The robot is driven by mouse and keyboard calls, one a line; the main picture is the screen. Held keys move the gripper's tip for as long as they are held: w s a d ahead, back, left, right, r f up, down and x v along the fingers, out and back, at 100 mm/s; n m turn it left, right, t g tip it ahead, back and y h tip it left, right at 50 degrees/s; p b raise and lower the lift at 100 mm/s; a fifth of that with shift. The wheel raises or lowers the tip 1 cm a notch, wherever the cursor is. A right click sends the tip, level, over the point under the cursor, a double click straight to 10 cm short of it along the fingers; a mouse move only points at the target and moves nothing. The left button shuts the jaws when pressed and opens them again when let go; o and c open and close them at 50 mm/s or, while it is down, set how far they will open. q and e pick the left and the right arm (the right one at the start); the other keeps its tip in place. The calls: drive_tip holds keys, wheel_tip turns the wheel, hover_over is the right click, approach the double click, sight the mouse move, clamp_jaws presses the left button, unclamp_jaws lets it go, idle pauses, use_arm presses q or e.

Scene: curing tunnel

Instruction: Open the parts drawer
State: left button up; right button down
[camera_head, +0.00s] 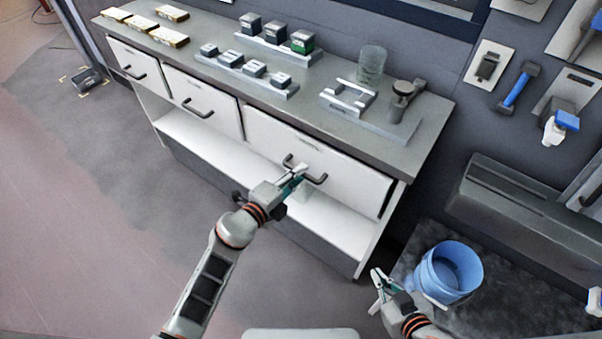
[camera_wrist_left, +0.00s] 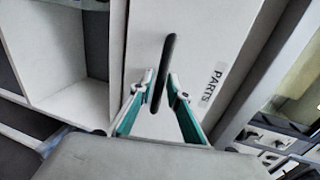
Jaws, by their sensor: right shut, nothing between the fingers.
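The parts drawer (camera_head: 335,172) is the rightmost white drawer under the bench, with a dark bar handle (camera_head: 318,179); its front looks shut or nearly so. In the left wrist view its label reads PARTS (camera_wrist_left: 212,84). My left gripper (camera_head: 301,170) is at this handle. In the left wrist view its fingers (camera_wrist_left: 161,80) stand on either side of the dark bar (camera_wrist_left: 166,62), with a small gap showing on the right side; contact on the left is unclear. My right gripper (camera_head: 376,284) is shut and empty, low beside the blue bucket.
Two more drawers (camera_head: 203,97) sit to the left, above an open shelf (camera_head: 215,152). The bench top (camera_head: 215,30) carries small blocks, a glass (camera_head: 371,65) and a metal fixture (camera_head: 348,98). A blue bucket (camera_head: 428,275) stands on a dark mat. Floor in front of the drawers is clear.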

use_arm(q)
drive_tip(key=shift+w+d+f, duration=0.1)
drive_tip(key=shift+w+d, duration=0.2)
drive_tip(key=shift+w, duration=0.15)
clamp_jaws()
drive_tip(key=f+v, duration=0.2)
drive_tip(key=v, duration=0.9)
drive_tip(key=f+p+v, duration=0.1)
drive_tip(key=f+v, duration=0.1)
drive_tip(key=v, duration=0.8)
drive_tip(key=shift+p+v, duration=0.3)
drive_tip(key=shift+v, duration=0.5)
drive_tip(key=shift+a+f, duration=0.1)
drive_tip(key=shift+f, duration=0.1)
